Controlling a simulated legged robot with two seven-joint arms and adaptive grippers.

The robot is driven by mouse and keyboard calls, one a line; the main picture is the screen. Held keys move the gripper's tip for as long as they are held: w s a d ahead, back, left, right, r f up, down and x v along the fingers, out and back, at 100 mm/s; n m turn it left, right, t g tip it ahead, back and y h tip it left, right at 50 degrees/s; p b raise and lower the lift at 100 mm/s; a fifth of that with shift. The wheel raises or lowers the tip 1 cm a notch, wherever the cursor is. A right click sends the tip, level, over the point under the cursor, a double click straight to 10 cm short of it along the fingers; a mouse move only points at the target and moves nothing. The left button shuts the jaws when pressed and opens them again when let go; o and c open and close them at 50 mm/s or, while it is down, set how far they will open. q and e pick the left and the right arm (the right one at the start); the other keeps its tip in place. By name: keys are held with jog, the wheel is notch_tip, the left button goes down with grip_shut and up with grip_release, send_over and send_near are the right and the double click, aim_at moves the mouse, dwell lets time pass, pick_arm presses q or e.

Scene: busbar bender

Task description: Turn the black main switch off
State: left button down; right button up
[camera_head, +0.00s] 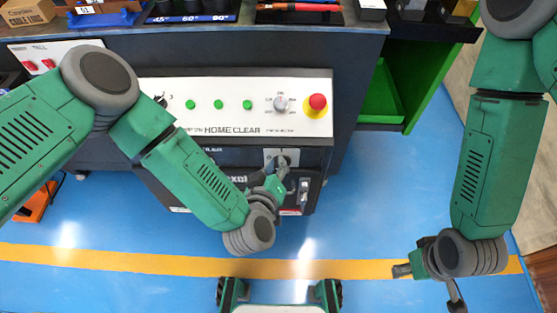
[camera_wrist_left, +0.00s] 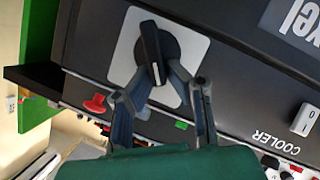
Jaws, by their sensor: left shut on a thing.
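The black main switch (camera_wrist_left: 152,48) is a round rotary knob with a raised bar handle on a light square plate. In the left wrist view the bar runs nearly up and down, tilted slightly. In the head view the switch plate (camera_head: 270,154) is on the dark front of the machine, and my left gripper partly hides the knob. My left gripper (camera_head: 281,176) is at the switch; in the left wrist view its fingers (camera_wrist_left: 166,76) close around the near end of the bar. My right gripper (camera_head: 430,286) hangs away from the machine over the floor, fingers spread and empty.
The white control panel (camera_head: 235,125) above has green buttons, a grey selector and a red knob (camera_head: 317,102) on yellow. A white rocker switch (camera_wrist_left: 306,119) is near the COOLER label. A green-lined shelf (camera_head: 383,95) stands right. The blue floor is open.

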pick_arm(q)
jog(key=shift+w+a+f+n+t+h, duration=0.1)
jog(key=shift+a+f+n+t+h, duration=0.15)
jog(key=shift+n, duration=0.25)
jog(key=shift+w+a+f+n+t+h, duration=0.1)
jog(key=shift+n+h, duration=0.25)
jog(key=shift+n, duration=0.15)
jog(key=shift+a+f+n+t+h+b, duration=0.15)
jog(key=shift+f+n+t+h+b, duration=0.2)
jog(key=shift+n+b, duration=0.65)
jog(key=shift+a+f+n+t+h+b, duration=0.15)
jog(key=shift+n+t+h+b, duration=0.4)
jog(key=shift+n, duration=0.7)
jog(key=shift+a+f+n+t+h+b, duration=0.15)
jog(key=shift+f+n+h+b, duration=0.15)
jog(key=shift+n+b, duration=0.8)
jog(key=shift+n, duration=0.25)
jog(key=c, duration=1.6)
grip_release()
jog(key=shift+d, duration=0.1)
